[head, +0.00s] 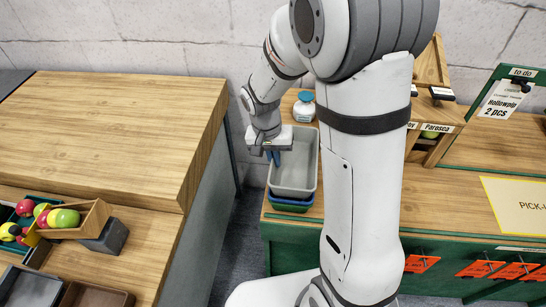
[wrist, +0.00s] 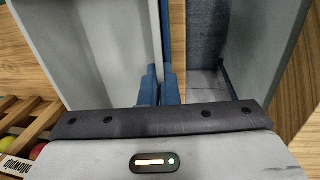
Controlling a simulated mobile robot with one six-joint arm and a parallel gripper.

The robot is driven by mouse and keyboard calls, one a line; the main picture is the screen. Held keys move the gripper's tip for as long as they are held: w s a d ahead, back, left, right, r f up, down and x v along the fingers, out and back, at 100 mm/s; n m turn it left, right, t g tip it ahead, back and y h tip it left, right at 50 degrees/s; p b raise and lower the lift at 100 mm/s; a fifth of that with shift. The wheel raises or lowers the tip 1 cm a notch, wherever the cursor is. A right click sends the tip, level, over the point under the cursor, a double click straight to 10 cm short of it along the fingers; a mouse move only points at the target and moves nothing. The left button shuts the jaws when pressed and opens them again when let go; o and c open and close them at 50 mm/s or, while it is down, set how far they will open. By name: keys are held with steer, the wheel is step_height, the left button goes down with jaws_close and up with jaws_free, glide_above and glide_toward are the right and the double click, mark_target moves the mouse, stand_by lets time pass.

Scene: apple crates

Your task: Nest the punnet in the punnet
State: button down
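A grey punnet (head: 294,176) sits at the left end of the right-hand workbench, on top of a blue punnet (head: 290,208) whose rim shows just below it. It looks nested there, but how deep I cannot tell. A green edge shows under the blue one. My gripper (head: 273,157) is at the grey punnet's left wall, with its blue fingers pointing down. In the wrist view, the fingers (wrist: 160,88) are close together on the wall of the grey punnet (wrist: 115,45), one on each side. A blue strip runs right beside that wall.
A white jar with a blue lid (head: 304,107) stands behind the punnets. A wooden bench (head: 120,120) is to the left across a gap, with fruit crates (head: 75,225) in front. My arm hides part of the right-hand workbench.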

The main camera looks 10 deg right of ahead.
steer(key=c, duration=1.1)
jaws_free()
steer(key=shift+r, duration=0.15)
steer(key=shift+r+p, duration=2.95)
steer(key=shift+r, duration=1.35)
